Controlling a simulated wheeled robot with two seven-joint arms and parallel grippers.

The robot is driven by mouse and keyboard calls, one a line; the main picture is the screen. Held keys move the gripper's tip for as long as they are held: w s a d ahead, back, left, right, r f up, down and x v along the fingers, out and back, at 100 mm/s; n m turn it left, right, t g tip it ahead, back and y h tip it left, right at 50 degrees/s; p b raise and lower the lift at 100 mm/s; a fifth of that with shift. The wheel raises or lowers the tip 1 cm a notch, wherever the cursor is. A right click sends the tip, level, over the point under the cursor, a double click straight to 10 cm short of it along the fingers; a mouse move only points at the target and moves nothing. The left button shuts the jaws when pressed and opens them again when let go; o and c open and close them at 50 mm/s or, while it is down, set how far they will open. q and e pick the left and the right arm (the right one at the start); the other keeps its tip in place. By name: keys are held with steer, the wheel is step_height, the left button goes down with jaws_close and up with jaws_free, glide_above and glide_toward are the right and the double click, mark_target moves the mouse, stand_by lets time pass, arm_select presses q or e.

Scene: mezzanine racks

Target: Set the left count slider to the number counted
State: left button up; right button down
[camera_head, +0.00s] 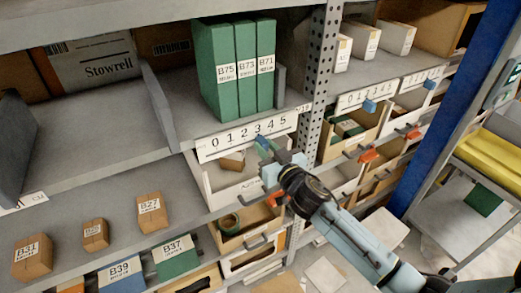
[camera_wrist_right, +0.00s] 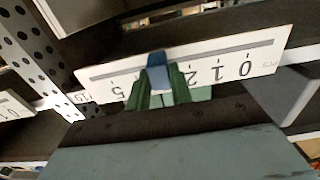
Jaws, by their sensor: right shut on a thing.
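The left count slider is a white strip (camera_head: 222,145) marked 0 to 5 on the shelf edge, with a blue knob (camera_head: 263,143). In the right wrist view the strip (camera_wrist_right: 265,50) appears upside down. My right gripper (camera_wrist_right: 160,88) is shut on the blue knob (camera_wrist_right: 157,66), its green fingers on either side. The knob stands past the 2, around the 3; the fingers hide the digits there. Three green binders (camera_head: 237,70), labelled B75, B73 and B71, stand upright on the shelf above the strip. My left gripper is not in view.
A perforated post (camera_head: 322,70) stands right of the strip. Beyond it are more number strips (camera_head: 352,100) with blue knobs (camera_head: 370,105) and orange handles (camera_head: 367,155). Drawers (camera_head: 235,180) lie below. Small boxes (camera_head: 152,212) stand on the lower left shelf.

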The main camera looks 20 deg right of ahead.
steer(key=c, duration=1.2)
jaws_free()
steer(key=shift+c, duration=0.2)
steer(key=s+d+b, duration=0.1)
steer(key=s, duration=1.2)
steer(key=shift+s+d, duration=0.15)
steer(key=shift+d, duration=0.1)
